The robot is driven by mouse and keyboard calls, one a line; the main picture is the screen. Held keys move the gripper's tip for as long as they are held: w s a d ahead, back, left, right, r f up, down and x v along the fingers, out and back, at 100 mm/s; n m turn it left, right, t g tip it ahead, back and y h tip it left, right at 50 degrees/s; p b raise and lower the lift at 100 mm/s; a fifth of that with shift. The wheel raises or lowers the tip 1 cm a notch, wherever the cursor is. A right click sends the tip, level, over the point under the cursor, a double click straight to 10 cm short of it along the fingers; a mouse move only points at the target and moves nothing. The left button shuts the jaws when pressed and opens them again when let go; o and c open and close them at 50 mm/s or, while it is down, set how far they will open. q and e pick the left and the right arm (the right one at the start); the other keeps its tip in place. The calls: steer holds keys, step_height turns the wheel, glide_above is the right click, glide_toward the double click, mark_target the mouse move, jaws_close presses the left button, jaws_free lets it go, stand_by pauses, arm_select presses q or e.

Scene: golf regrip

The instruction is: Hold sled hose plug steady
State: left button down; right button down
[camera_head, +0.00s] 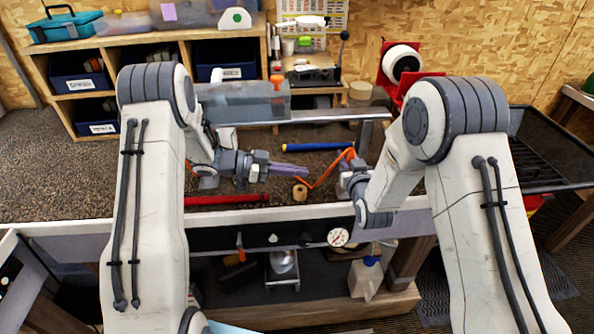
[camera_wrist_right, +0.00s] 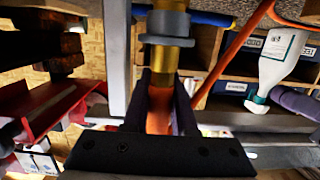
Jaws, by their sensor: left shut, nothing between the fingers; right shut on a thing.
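My right gripper (camera_head: 350,164) is at the bench's middle, beside the metal rail. In the right wrist view its dark fingers (camera_wrist_right: 160,105) are shut on an orange piece, which I take to be the sled hose plug (camera_wrist_right: 160,112). A brass cylinder with a grey collar (camera_wrist_right: 166,48) lies in line beyond it. An orange hose (camera_head: 326,171) curves left from near this gripper toward a small wooden cylinder (camera_head: 300,191). My left gripper (camera_head: 298,170) is shut and empty, pointing right, above the bench and left of the right gripper. The plug is mostly hidden in the head view.
A blue tube (camera_head: 318,147) lies behind the grippers and a red one (camera_head: 227,200) near the front edge. A clear bin (camera_head: 243,102) stands at back left. A dial gauge (camera_head: 338,237) is on the bench front. Bare bench top (camera_head: 60,180) is free at left.

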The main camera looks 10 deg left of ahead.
steer(key=c, duration=0.6)
jaws_free()
steer(key=shift+c, duration=0.2)
